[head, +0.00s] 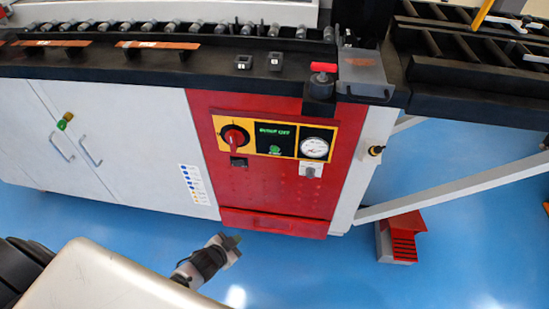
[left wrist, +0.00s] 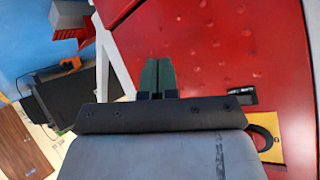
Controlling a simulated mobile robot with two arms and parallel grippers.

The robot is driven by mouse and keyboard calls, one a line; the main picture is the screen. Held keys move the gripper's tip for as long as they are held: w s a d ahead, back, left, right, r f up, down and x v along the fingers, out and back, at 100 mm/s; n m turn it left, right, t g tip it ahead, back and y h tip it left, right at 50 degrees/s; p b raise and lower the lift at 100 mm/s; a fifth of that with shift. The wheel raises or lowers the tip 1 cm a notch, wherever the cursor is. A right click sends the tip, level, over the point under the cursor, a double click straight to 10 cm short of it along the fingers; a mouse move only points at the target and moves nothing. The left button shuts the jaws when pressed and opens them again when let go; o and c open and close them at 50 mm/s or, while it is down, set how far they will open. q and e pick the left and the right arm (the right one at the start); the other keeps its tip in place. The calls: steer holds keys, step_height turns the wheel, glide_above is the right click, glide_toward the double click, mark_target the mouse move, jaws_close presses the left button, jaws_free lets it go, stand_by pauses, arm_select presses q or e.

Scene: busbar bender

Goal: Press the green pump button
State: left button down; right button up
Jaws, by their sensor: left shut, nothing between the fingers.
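The green pump button (head: 274,150) sits on a black square under green lettering that seems to read "PUMP OFF". It is in the middle of the yellow-edged control panel (head: 218,124) on the red cabinet front (head: 290,190). My left gripper (head: 235,240) is low in front of the cabinet in the head view, below and left of the button and apart from it. In the left wrist view its dark green fingers (left wrist: 157,76) are together and hold nothing, with the red panel beyond. The button does not show there. My right gripper is out of view.
A red rotary switch (head: 235,138) is left of the button and a round gauge (head: 314,148) right of it. A black bench edge (head: 140,75) overhangs above. A red foot pedal (head: 403,240) stands at right under a slanted white brace (head: 455,190). The blue floor in front is clear.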

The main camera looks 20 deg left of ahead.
mark_target(275, 149)
arm_select(q)
steer(key=w+d+r+m+t+h+b, duration=0.1)
steer(key=w+d+r+m+h+b, duration=0.1)
steer(key=r, duration=0.5)
steer(key=w+d+r+m+t+h+b, duration=0.2)
steer(key=w+d+r+m+h, duration=0.1)
steer(key=r, duration=0.4)
steer(key=w+d+r+m+t+h+b, duration=0.2)
steer(key=w+r+h+b, duration=0.1)
steer(key=r, duration=0.5)
steer(key=shift+w+d+m+h, duration=0.15)
steer(key=shift+w+m+h, duration=0.2)
steer(key=shift+w, duration=0.35)
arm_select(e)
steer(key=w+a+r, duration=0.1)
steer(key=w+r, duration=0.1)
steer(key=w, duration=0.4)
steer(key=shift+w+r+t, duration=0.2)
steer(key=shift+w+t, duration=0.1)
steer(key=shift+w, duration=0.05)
arm_select(q)
steer(key=shift+w, duration=0.1)
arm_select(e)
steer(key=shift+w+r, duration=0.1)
